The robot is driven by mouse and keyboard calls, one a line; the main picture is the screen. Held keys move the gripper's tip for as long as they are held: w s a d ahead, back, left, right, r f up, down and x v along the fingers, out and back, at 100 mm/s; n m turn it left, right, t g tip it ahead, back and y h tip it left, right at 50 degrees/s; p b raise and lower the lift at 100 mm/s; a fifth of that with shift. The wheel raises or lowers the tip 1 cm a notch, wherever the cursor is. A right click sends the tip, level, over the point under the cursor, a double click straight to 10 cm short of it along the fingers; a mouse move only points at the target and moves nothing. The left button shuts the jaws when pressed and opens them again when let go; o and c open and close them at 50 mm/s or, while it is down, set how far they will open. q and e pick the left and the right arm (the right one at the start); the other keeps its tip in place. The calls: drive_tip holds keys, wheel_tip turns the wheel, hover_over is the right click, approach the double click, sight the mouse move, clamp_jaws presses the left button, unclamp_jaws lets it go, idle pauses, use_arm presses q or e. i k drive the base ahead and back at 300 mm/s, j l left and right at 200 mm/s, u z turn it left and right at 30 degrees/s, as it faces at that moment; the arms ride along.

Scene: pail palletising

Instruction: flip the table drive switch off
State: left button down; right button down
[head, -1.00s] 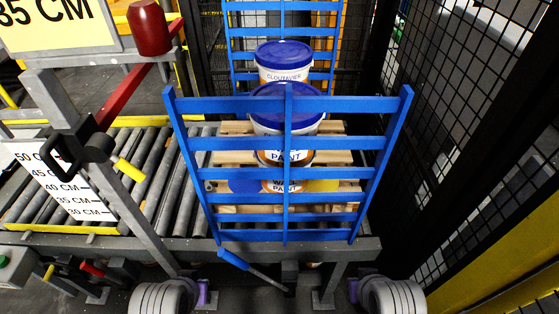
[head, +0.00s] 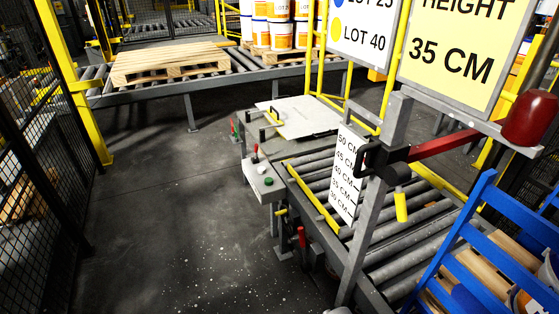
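A small grey control box (head: 264,183) stands on a post at the near left end of the roller table (head: 325,170). A lever with a red tip (head: 255,156) stands up from its top, and a green button (head: 268,181) sits beside it. I cannot read any label, so I cannot tell for sure which is the table drive switch or its on/off position. Neither of my grippers is in view.
Below the box are a yellow handle (head: 281,212) and a red handle (head: 302,237). A height scale (head: 346,173) and a blue gate (head: 480,240) stand to the right. A wooden pallet (head: 170,63) lies on the rear conveyor. The dark floor (head: 170,210) at left is clear.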

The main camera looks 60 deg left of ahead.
sight(255, 160)
drive_tip(key=u, duration=2.45)
drive_tip(key=i+j+u, duration=0.1)
drive_tip(key=i+j, duration=0.15)
drive_tip(key=i, duration=0.5)
drive_tip(key=i+j+u, duration=0.15)
drive_tip(key=i, duration=0.55)
drive_tip(key=i+j+u, duration=0.1)
drive_tip(key=i, duration=0.65)
drive_tip(key=j, duration=0.1)
